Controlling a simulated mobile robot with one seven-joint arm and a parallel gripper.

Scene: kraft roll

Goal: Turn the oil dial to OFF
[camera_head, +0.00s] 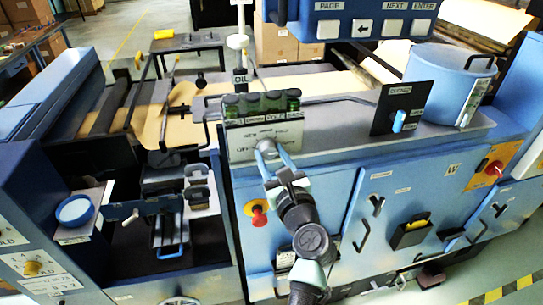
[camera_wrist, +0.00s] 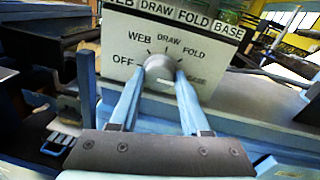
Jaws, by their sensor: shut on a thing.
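The oil dial (camera_head: 266,146) is a round silver-grey knob on a pale panel below the OIL sign (camera_head: 240,77). In the wrist view the dial (camera_wrist: 160,66) is ringed by the words OFF, WEB, DRAW, FOLD and BASE, with OFF at its left. My gripper (camera_head: 269,154) reaches up to the panel from below. In the wrist view its two blue fingers (camera_wrist: 158,78) are shut on the dial, one on each side. They hide parts of its rim, and I cannot tell which word the dial points to.
Several dark-green oil bottles (camera_head: 261,104) stand just above the panel. A black plate with a blue switch (camera_head: 398,121) and a blue pot (camera_head: 447,82) are to the right. A red stop button (camera_head: 258,216) sits below left of the dial.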

